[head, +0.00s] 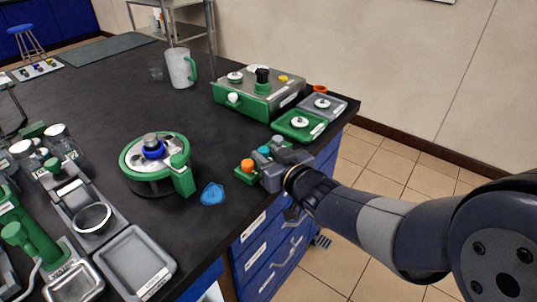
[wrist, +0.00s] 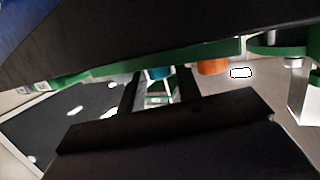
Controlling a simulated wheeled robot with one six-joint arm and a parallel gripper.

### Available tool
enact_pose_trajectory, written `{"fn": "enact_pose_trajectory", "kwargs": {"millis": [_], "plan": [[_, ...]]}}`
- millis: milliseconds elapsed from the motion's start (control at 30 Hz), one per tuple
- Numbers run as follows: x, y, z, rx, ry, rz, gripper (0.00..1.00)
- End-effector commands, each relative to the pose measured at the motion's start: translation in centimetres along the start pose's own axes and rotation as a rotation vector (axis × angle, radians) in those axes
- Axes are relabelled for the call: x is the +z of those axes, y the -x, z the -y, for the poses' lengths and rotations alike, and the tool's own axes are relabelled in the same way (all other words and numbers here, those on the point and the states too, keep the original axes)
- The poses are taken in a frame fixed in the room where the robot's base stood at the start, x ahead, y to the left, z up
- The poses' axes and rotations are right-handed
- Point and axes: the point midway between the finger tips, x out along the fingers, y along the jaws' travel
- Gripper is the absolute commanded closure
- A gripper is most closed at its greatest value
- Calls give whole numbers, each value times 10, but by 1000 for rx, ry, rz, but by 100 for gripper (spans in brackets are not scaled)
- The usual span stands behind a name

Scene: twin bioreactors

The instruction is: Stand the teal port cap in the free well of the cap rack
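The cap rack (head: 243,177) is a small green block near the right edge of the black bench. An orange cap (head: 247,166) stands in it; it also shows in the wrist view (wrist: 212,67). The teal port cap (head: 265,152) is beside the orange one, at my gripper (head: 270,168). In the wrist view the teal cap (wrist: 158,73) shows between my two dark fingertips. I cannot tell whether the fingers touch it, or whether it is seated in a well. My gripper hides part of the rack and its wells.
A green-rimmed round device (head: 150,170) and a blue patch (head: 212,194) lie left of the rack. Green and grey trays (head: 318,133) and a green-grey box (head: 255,98) stand behind it. The bench edge and blue drawers (head: 270,255) are close on the right.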

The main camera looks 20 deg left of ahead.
Motion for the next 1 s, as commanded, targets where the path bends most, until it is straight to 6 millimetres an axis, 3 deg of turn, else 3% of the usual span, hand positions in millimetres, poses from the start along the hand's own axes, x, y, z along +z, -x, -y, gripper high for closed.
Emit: {"fn": "enact_pose_trajectory", "kwargs": {"millis": [233, 700, 1000], "plan": [[-5, 7, 0, 1, 0, -1, 68], [-6, 96, -1, 3, 0, -1, 68], [-4, 120, 0, 0, 0, 0, 68]]}}
